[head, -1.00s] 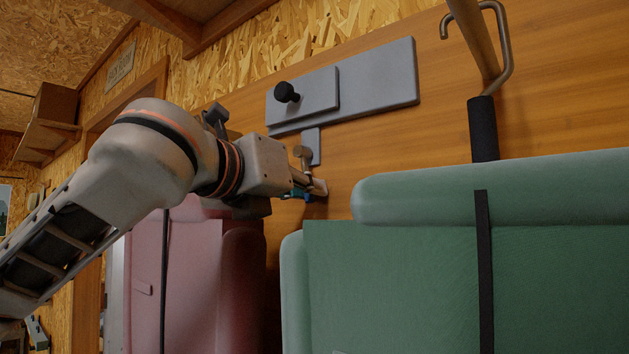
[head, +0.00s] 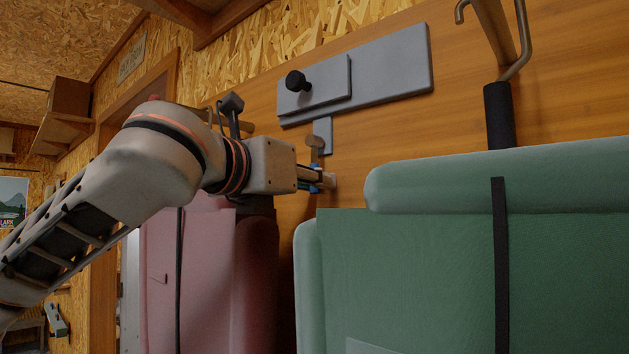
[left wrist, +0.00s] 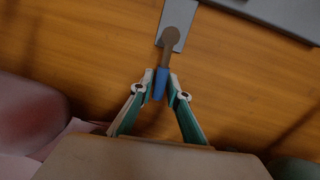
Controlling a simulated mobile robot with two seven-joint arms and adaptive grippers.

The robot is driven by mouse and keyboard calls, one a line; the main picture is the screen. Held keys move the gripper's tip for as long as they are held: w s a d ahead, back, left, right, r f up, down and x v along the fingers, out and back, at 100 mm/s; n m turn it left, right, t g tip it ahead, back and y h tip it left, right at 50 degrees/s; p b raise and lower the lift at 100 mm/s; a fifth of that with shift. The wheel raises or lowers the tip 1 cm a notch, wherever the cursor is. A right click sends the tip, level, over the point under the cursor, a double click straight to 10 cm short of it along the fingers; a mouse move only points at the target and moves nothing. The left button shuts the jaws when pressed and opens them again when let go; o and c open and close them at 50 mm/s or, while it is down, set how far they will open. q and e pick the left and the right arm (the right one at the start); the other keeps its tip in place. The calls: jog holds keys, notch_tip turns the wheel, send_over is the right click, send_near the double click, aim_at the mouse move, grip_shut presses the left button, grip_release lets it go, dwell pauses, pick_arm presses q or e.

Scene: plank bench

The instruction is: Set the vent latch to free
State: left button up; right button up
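The latch is a small lever with a bronze pivot (head: 315,143) on a grey tab (head: 323,133), below a grey wall plate. In the left wrist view its bronze head (left wrist: 173,36) is on the grey tab, and its arm hangs down to a blue grip (left wrist: 160,83), leaning slightly left. My left gripper (head: 325,181) is at the lower end of the lever. In the left wrist view its fingertips (left wrist: 161,84) stand on either side of the blue grip, close against it, and look shut on it. My right gripper is not in view.
A long grey plate (head: 400,72) carries a smaller panel with a black knob (head: 298,81) above the latch. A green padded seat back (head: 420,260) stands at the right, a pink one (head: 200,260) below my left arm. A hooked rod (head: 498,110) is at upper right.

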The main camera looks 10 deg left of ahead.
pick_arm(q)
jog(key=shift+o, duration=0.3)
jog(key=shift+r, duration=0.1)
jog(key=shift+s+a, duration=0.1)
jog(key=v, duration=1.1)
jog(key=shift+s+a, duration=0.15)
jog(key=shift+s, duration=0.2)
